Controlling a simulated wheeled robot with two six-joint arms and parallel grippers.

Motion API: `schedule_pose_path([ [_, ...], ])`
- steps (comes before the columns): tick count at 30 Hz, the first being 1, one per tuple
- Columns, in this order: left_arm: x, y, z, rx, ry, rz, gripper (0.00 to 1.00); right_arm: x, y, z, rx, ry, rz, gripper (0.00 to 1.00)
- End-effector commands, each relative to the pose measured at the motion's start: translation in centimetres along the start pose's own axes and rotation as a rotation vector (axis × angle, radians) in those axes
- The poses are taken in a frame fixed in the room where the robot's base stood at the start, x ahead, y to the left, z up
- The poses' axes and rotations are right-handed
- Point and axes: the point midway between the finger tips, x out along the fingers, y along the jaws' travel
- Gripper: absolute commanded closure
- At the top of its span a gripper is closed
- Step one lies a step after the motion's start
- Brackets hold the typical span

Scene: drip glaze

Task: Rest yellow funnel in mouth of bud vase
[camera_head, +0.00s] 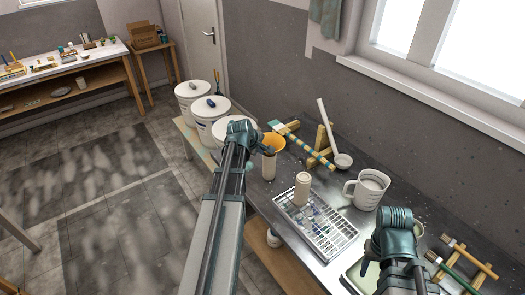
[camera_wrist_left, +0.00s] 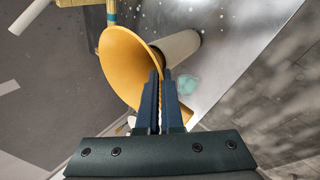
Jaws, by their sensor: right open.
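The yellow funnel (camera_head: 275,141) is held at the far side of the bench in the head view, its wide mouth facing up. In the left wrist view the funnel (camera_wrist_left: 122,62) fills the middle, with its wall at my left fingers. My left gripper (camera_wrist_left: 160,78) is closed on the rim of the funnel. A pale cylindrical vessel (camera_head: 268,166) stands directly below the funnel; it also shows beside the funnel in the left wrist view (camera_wrist_left: 180,47). The spout is hidden, so I cannot tell whether it sits in that vessel. My right gripper (camera_head: 374,266) is open at the lower right.
A second pale bottle (camera_head: 302,189) stands on a white wire rack (camera_head: 322,228). A white measuring jug (camera_head: 367,190) is right of it. A wooden stand (camera_head: 320,153) with a striped stick and a white ladle (camera_head: 341,159) are behind. White buckets (camera_head: 205,110) line the left end.

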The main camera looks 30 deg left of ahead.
Motion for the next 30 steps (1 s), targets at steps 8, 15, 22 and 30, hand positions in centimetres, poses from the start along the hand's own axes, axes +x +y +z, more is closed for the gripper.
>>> schedule_pose_path([
  [8,-0.03,0.03,0.00,0.000,0.000,0.000,1.00,-0.04,0.00,0.00,0.000,0.000,0.000,0.50],
  [15,0.14,-0.09,0.00,0.000,0.000,0.000,1.00,0.17,-0.02,-0.01,0.000,0.000,0.000,0.50],
  [22,0.59,-0.43,0.01,0.000,0.000,0.000,1.00,0.73,-0.07,-0.04,0.000,0.000,0.000,0.50],
  [30,0.70,-0.51,0.01,0.000,0.000,0.000,1.00,0.87,-0.08,-0.05,0.000,0.000,0.000,0.50],
])
